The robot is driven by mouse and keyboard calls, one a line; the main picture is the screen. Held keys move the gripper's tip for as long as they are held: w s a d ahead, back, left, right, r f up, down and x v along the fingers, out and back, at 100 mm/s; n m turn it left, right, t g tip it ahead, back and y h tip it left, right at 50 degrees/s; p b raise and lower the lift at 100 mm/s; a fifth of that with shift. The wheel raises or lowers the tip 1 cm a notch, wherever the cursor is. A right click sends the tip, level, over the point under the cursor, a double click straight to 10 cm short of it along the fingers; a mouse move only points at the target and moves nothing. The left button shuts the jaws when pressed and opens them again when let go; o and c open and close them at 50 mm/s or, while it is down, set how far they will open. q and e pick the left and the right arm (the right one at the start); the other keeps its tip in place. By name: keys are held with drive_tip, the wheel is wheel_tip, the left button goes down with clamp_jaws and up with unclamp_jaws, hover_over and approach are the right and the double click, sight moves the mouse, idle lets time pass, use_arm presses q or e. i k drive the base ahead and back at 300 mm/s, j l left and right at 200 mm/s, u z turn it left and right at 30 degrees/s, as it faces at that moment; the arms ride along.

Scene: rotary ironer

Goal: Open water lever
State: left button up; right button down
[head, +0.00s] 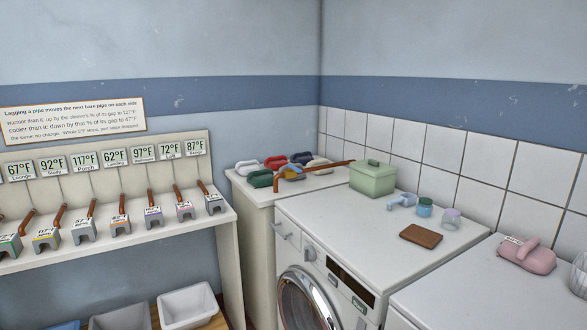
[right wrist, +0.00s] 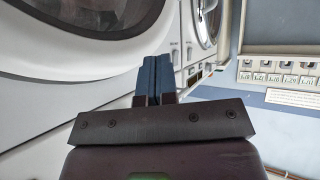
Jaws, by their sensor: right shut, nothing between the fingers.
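No part carries a readable water-lever label. A small grey handle (head: 282,231) sticks out of the upper front left of the white washing machine (head: 345,225) in the head view; I cannot tell whether it is the water lever. A round grey knob (head: 309,254) is right of it, above the round door (head: 298,300). My right gripper (right wrist: 153,80) is shut and empty in the right wrist view, in front of white machines with round doors. Neither gripper shows in the head view.
A shelf rack (head: 110,240) at left holds several copper pipes under temperature tags, with a sign (head: 73,120) above. A green box (head: 372,178), brown block (head: 421,234) and small jars stand on the machine. Coloured sleeves lie on the corner counter (head: 240,186). Bins (head: 188,306) sit below.

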sight(291, 167)
drive_tip(key=i+j+u, duration=0.2)
drive_tip(key=i+j, duration=1)
drive_tip(key=i+l, duration=0.05)
drive_tip(key=i, duration=0.05)
